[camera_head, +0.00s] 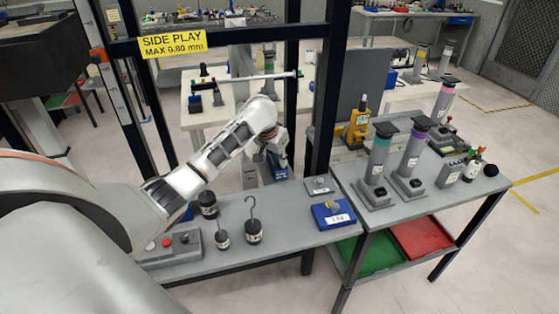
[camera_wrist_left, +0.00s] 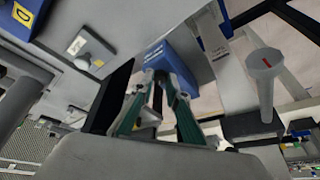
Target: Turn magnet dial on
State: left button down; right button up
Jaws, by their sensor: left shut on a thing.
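My left gripper (camera_head: 277,150) reaches in from the left, past the black frame post, and points down at the back of the grey bench. In the left wrist view the green-padded fingers (camera_wrist_left: 157,78) converge at the face of a blue block (camera_wrist_left: 172,58). They are shut on a small part there, which seems to be the magnet dial; the fingers mostly hide it, so its setting cannot be read. Blue also shows just below the gripper in the head view (camera_head: 281,173). My right gripper is not in view.
Black upright posts (camera_head: 320,90) and a crossbar with a yellow "SIDE PLAY" sign (camera_head: 173,44) stand close around the arm. Hooked weights (camera_head: 253,230), a button box (camera_head: 175,245) and a blue labelled box (camera_head: 333,214) stand on the bench. Tall cylinders (camera_head: 378,160) stand right.

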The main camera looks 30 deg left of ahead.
pick_arm(q)
jog(key=m, duration=0.1)
jog(key=m+h, duration=0.1)
jog(key=m, duration=0.2)
jog(key=shift+a+m+h, duration=0.3)
jog(key=shift+h, duration=0.1)
jog(key=m+h, duration=0.1)
jog(key=m, duration=0.1)
jog(key=m+g, duration=0.1)
jog(key=m, duration=0.2)
jog(key=shift+w+a+h, duration=0.15)
jog(key=shift+h, duration=0.25)
jog(key=shift+m+g, duration=0.3)
jog(key=c, duration=2)
grip_release()
